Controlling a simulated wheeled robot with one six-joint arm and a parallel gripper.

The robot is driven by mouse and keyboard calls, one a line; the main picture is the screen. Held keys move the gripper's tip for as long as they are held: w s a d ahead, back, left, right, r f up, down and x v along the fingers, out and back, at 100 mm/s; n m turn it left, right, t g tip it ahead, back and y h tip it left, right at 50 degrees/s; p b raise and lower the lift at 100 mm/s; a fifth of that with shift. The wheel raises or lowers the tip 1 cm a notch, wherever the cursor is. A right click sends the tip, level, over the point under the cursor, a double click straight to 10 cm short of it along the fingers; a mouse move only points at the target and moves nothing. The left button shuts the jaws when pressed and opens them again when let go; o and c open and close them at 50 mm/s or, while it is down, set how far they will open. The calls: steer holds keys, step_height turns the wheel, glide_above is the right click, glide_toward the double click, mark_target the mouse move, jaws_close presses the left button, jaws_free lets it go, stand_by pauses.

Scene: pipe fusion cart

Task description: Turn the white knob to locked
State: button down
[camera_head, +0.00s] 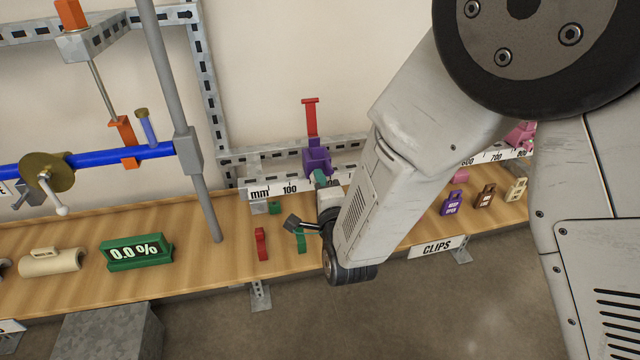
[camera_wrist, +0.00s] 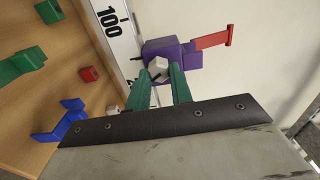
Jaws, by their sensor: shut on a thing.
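The white knob (camera_wrist: 158,66) is small and faceted. It sits on the face of a purple clamp (camera_wrist: 176,50), which also shows in the head view (camera_head: 317,157). My gripper's green fingers (camera_wrist: 161,78) are closed around the knob's sides in the wrist view. In the head view my gripper (camera_head: 320,178) reaches the front of the purple clamp, and the knob is hidden there. A red T-shaped handle (camera_wrist: 213,39) sticks out of the clamp and stands upright in the head view (camera_head: 310,117). I cannot read any lock marking.
The clamp stands at a ruler rail (camera_head: 265,191) marked in mm. Small red (camera_head: 261,244) and green (camera_head: 300,240) pieces are on the wooden shelf (camera_head: 190,265) below. A grey post (camera_head: 185,140) and blue bar (camera_head: 90,160) stand to the left. Clips (camera_head: 452,203) sit to the right.

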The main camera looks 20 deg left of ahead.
steer(key=shift+f+m, duration=0.1)
steer(key=shift+m, duration=1.6)
steer(key=c, duration=1.5)
jaws_free()
steer(key=v, duration=0.8)
steer(key=shift+a, duration=0.1)
